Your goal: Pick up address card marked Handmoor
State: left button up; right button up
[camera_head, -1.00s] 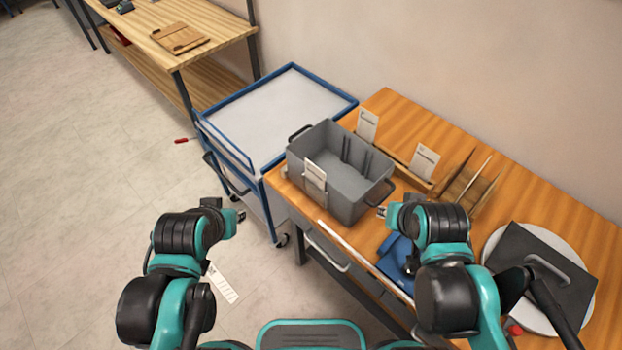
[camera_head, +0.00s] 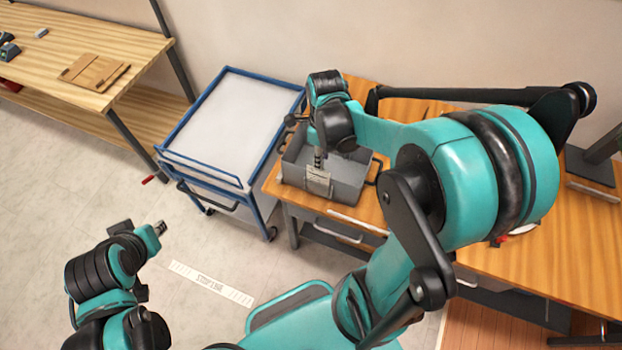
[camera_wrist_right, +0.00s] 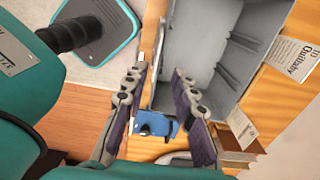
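A white card (camera_head: 318,180) is at the front wall of the grey bin (camera_head: 349,180); its print is too small to read in the head view. My right gripper (camera_head: 318,160) is just above this card, pointing down. In the right wrist view, my right gripper's fingers (camera_wrist_right: 157,78) are apart with nothing held between them. A card reading "TO Quillbaby" or similar (camera_wrist_right: 291,57) stands beside the bin there, and another card (camera_wrist_right: 241,128) is nearby with unreadable print. I cannot read Handmoor anywhere. My left gripper (camera_head: 160,228) is over the floor, away from the table; its fingers are too small to judge.
The bin stands on the wooden table (camera_head: 540,265), beside a blue-framed cart (camera_head: 235,115). A blue item (camera_wrist_right: 152,124) shows beyond the fingers in the wrist view. My right arm hides much of the table. A wooden workbench (camera_head: 60,45) is at the far left.

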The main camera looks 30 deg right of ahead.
aim_at(323, 178)
jog(key=f, duration=0.3)
jog(key=a+f+b, duration=0.1)
jog(key=f, duration=0.1)
jog(key=shift+w, duration=0.15)
jog(key=shift+d+f, duration=0.15)
jog(key=shift+f, duration=0.45)
grip_shut()
